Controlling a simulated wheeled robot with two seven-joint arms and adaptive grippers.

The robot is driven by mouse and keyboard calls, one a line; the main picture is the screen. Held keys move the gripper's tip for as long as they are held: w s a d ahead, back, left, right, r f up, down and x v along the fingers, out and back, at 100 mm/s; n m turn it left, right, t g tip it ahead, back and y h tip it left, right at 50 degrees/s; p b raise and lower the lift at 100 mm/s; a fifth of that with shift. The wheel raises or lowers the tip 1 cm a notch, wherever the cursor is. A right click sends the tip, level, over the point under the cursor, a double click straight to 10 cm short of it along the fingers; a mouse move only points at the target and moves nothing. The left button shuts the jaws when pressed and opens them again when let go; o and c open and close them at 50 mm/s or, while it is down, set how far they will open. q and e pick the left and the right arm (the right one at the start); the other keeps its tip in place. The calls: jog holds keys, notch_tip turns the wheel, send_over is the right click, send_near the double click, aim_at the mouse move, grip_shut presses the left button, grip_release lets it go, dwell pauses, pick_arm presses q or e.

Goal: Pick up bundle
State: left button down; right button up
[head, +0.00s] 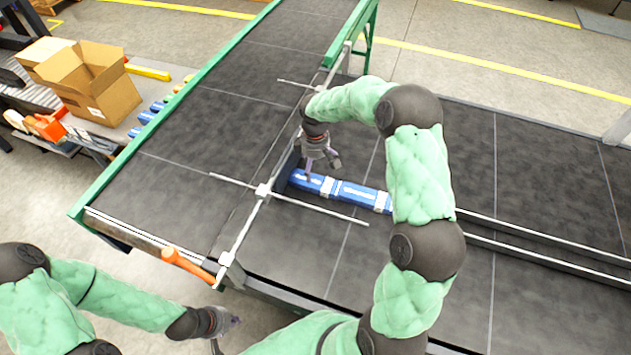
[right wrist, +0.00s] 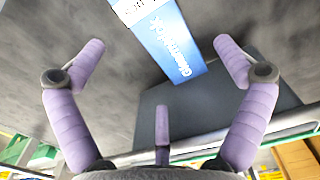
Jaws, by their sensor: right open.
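A blue bundle with white bands (head: 352,193) lies flat on the dark conveyor, its left end near the metal crossbar. In the right wrist view the blue bundle (right wrist: 167,38) shows printed lettering and sits ahead of the fingers, near the middle top. My right gripper (head: 320,172) is above the left end of the bundle, pointing down. Its purple fingers are spread wide in the right wrist view (right wrist: 160,70), with nothing held. My left gripper (head: 228,325) is low at the left, off the conveyor's near edge and far from the bundle; its fingers are too small to read.
A thin metal rod (head: 295,200) and a crossbar (head: 245,225) run close to the bundle. An orange handle (head: 187,265) sticks out at the near edge. Open cardboard boxes (head: 95,85) stand on a side table at the left. The left belt (head: 185,150) is bare.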

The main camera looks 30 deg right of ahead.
aim_at(317, 179)
notch_tip(317, 179, down, 3)
jog(key=shift+w+d, duration=0.1)
jog(key=shift+w, duration=0.05)
jog(key=f, duration=0.5)
jog(key=shift+d, duration=0.3)
jog(key=c, duration=1.1)
